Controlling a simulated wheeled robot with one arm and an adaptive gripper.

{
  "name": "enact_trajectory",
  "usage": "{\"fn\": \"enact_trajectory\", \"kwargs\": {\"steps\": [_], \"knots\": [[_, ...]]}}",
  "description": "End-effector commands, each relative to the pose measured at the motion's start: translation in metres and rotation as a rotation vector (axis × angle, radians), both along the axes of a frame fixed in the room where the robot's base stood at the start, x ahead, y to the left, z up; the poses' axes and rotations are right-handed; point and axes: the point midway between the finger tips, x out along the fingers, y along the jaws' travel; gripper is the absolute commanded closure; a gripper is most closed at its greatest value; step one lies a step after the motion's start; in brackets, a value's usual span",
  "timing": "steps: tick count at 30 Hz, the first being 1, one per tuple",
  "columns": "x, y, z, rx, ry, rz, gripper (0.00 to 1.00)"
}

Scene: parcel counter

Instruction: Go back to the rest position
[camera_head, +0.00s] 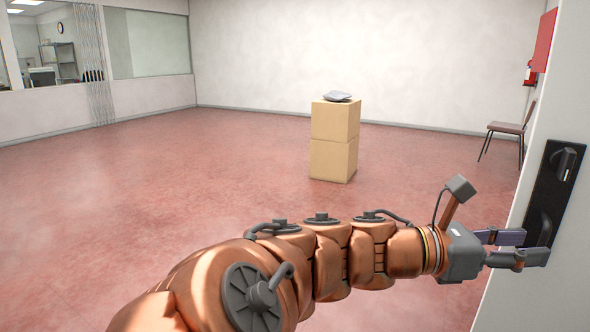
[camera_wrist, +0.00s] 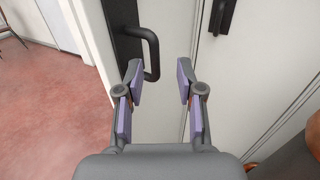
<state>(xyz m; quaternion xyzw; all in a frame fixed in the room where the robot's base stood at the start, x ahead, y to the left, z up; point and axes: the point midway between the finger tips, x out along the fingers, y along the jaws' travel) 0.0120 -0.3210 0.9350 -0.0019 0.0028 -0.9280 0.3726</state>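My gripper (camera_head: 528,247) is at the end of my copper arm, at the right of the head view, close to a white door (camera_head: 517,290). In the wrist view my gripper (camera_wrist: 158,82) has its two purple-padded fingers spread apart with nothing between them. A black door handle (camera_wrist: 150,52) on a dark plate is just beyond the left finger. In the head view the dark handle plate (camera_head: 553,190) with a knob is beside the fingertips. I cannot tell whether a finger touches the handle.
Two stacked cardboard boxes (camera_head: 334,140) stand mid-room with a grey package (camera_head: 337,97) on top. A chair (camera_head: 512,128) and a fire extinguisher (camera_head: 530,74) are at the far right. The red floor (camera_head: 180,180) left of the boxes is clear. A second dark handle (camera_wrist: 222,15) shows in the wrist view.

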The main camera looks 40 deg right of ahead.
Motion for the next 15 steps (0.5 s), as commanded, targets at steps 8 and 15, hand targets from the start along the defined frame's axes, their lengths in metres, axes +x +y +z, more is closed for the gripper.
{"fn": "enact_trajectory", "kwargs": {"steps": [8, 15], "knots": [[-0.006, -0.006, 0.0, 0.001, -0.001, 0.0, 0.63], [0.029, -0.023, -0.007, 0.052, -0.049, 0.072, 0.63]]}}
